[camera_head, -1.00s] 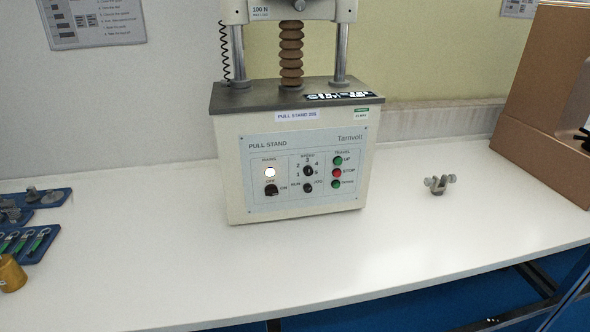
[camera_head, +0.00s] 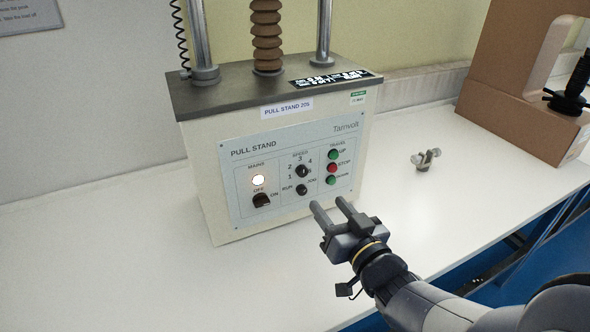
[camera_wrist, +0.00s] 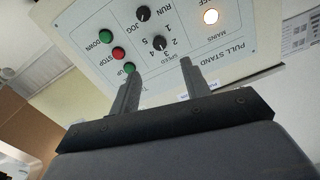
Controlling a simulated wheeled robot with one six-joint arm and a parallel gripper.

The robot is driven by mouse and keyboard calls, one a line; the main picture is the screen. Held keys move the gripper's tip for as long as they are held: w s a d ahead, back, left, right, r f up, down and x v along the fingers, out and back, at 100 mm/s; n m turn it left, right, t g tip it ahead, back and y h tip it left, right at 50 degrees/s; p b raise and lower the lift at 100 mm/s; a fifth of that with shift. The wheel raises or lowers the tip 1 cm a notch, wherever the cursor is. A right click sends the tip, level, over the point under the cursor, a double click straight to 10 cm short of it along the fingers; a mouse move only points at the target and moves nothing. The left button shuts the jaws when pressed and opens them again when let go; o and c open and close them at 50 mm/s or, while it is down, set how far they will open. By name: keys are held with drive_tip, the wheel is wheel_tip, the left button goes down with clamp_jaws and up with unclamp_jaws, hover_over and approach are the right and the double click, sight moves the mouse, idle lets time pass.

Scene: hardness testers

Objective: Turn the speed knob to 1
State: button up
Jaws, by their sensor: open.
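The speed knob (camera_head: 302,171) is a small black knob on the light blue front panel (camera_head: 240,200) of the pull stand, with numbers around it. I cannot clearly read where it points. In the wrist view the speed knob (camera_wrist: 159,43) appears upside down, beyond and between my fingers. My gripper (camera_head: 332,204) is open and empty, in front of the panel's lower right side and apart from it. The run/jog knob (camera_head: 301,190) sits just below the speed knob. The mains switch (camera_head: 261,200) is at lower left under a lit white lamp (camera_head: 258,180).
Green and red travel buttons (camera_head: 331,167) stand right of the speed knob. A small metal clamp (camera_head: 427,160) lies on the white bench to the right. A brown box-like housing (camera_head: 500,100) stands at the back right. The bench left of the pull stand is clear.

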sight(304, 174)
drive_tip(key=x, duration=1)
drive_tip(key=shift+w, duration=0.25)
drive_tip(key=shift+c, duration=0.2)
clamp_jaws()
drive_tip(key=shift+b, duration=0.45)
